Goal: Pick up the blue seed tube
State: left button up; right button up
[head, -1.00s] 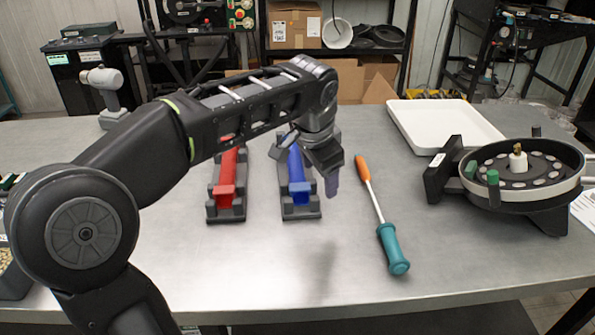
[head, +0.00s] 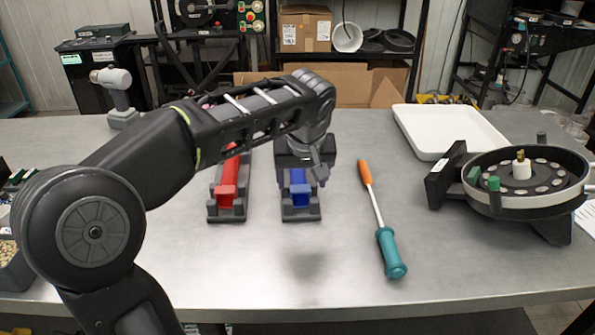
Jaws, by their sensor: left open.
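The blue seed tube (head: 299,190) lies in a dark grey cradle (head: 301,214) near the middle of the table. Its front end shows; its back part is hidden behind my left gripper and arm. My left gripper (head: 309,180) is open, over the tube, with its fingers pointing down. I cannot tell whether the fingers touch the tube. My right gripper is not in view.
A red tube (head: 228,178) lies in a like cradle to the left. An orange-and-teal tool (head: 388,245) lies to the right. A white tray (head: 448,128) and a round seed meter (head: 525,203) stand farther right. The front middle is clear.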

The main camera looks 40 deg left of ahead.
aim_at(301, 190)
pick_arm(q)
jog(key=shift+w+a+f, duration=0.15)
jog(key=shift+a+f, duration=0.05)
jog(key=shift+f, duration=0.4)
jog(key=x, duration=0.5)
jog(key=shift+f, duration=0.15)
jog(key=shift+c, duration=0.2)
jog(key=c, duration=1.5)
jog(key=shift+o, duration=0.2)
notch_tip(301, 190, up, 10)
jog(key=shift+r+p, duration=0.1)
jog(key=shift+p, duration=0.35)
